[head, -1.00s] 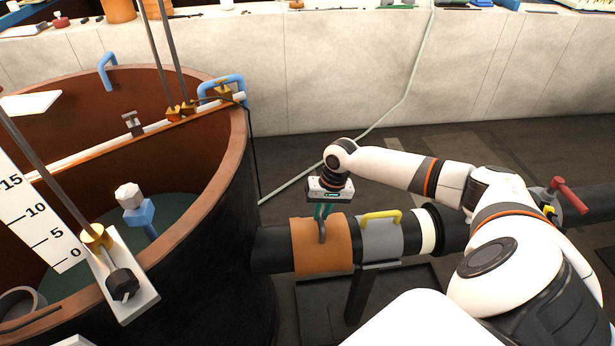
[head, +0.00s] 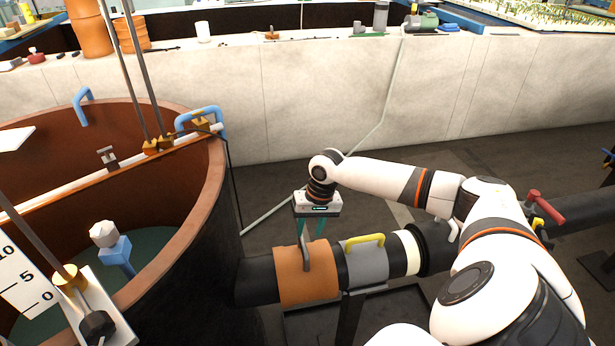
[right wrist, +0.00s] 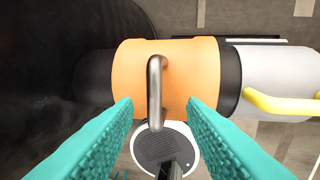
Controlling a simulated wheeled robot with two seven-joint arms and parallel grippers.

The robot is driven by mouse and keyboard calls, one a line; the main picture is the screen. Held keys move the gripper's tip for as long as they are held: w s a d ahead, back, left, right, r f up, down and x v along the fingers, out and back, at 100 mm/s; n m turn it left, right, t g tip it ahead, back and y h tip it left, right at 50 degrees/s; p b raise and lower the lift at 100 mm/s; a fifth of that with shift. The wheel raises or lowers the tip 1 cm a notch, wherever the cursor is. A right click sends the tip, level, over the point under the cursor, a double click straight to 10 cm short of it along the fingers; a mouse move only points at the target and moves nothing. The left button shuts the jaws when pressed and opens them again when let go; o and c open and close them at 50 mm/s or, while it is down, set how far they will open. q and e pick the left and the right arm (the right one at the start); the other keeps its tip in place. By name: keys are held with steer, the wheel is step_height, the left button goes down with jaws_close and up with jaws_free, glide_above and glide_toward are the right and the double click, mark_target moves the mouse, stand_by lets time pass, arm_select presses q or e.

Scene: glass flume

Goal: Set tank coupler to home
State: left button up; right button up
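The tank coupler appears to be the orange sleeve (head: 305,280) on the dark pipe beside the round tank. A grey bar handle (head: 306,252) stands up on it. The right wrist view shows the sleeve (right wrist: 190,60) and its handle (right wrist: 155,85) close up. My right gripper (head: 311,243) is above the sleeve, pointing down. Its teal fingers are apart, one on each side of the handle, with a gap on both sides in the right wrist view (right wrist: 160,107). My left gripper is not in view.
A grey sleeve (head: 367,264) with a yellow handle (head: 364,241) sits right of the orange one, then a cream ring (head: 411,252). The brown tank (head: 205,200) rises close on the left. A red-handled valve (head: 545,206) is farther right. A pale wall (head: 300,110) stands behind.

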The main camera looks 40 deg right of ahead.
step_height(320, 180, up, 8)
steer(key=d, duration=0.1)
steer(key=shift+s+d+f+b, duration=0.2)
steer(key=shift+s+f+b, duration=0.1)
steer(key=shift+s, duration=0.15)
